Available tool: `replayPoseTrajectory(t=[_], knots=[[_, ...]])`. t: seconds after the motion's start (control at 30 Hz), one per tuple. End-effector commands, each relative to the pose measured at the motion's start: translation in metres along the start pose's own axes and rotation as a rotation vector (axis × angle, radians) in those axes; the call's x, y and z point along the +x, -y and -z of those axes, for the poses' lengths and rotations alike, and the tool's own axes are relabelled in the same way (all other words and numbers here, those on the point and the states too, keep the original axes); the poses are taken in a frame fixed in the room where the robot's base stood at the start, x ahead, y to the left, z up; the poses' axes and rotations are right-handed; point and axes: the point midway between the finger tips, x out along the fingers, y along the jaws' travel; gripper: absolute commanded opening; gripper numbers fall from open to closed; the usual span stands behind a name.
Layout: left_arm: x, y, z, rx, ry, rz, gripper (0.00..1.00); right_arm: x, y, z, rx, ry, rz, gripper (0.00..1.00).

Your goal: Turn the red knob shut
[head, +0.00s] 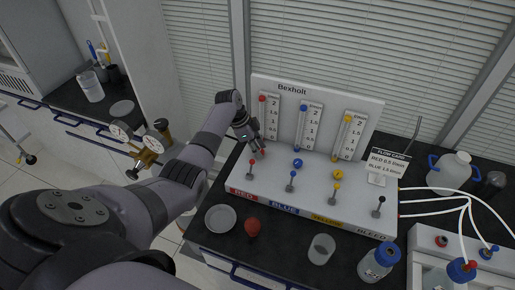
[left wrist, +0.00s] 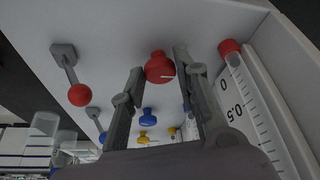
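The red knob (left wrist: 159,67) sits on the white panel and has a white pointer line. In the left wrist view it lies between the two fingers of my left gripper (left wrist: 158,62), which are open with a small gap on each side. In the head view my left gripper (head: 257,151) is at the red end of the Bexholt panel (head: 312,183) and mostly hides the knob. The red-tipped lever (left wrist: 79,95) stands to the left of the fingers. The red flow tube (left wrist: 250,100) is at the right. My right gripper is not in view.
A blue knob (head: 297,163) and a yellow knob (head: 337,174) follow along the panel, with levers in front. A flow card (head: 387,163) stands at the right end. A dish (head: 220,218), a red bulb (head: 252,228) and a beaker (head: 321,249) stand on the dark bench in front.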

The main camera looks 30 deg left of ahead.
Motion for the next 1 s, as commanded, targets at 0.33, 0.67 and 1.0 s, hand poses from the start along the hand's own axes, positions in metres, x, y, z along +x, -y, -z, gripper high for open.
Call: replayPoseTrajectory(t=[0.33, 0.67, 1.0], knots=[[0.000, 0.000, 0.000, -0.001, -0.001, 0.000, 0.48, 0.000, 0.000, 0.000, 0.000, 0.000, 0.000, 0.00], [-0.009, 0.001, 0.000, -0.001, -0.001, 0.003, 0.48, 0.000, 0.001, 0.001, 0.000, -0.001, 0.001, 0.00], [-0.076, 0.002, -0.001, 0.000, 0.000, 0.005, 0.48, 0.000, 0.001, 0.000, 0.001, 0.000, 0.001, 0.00]])
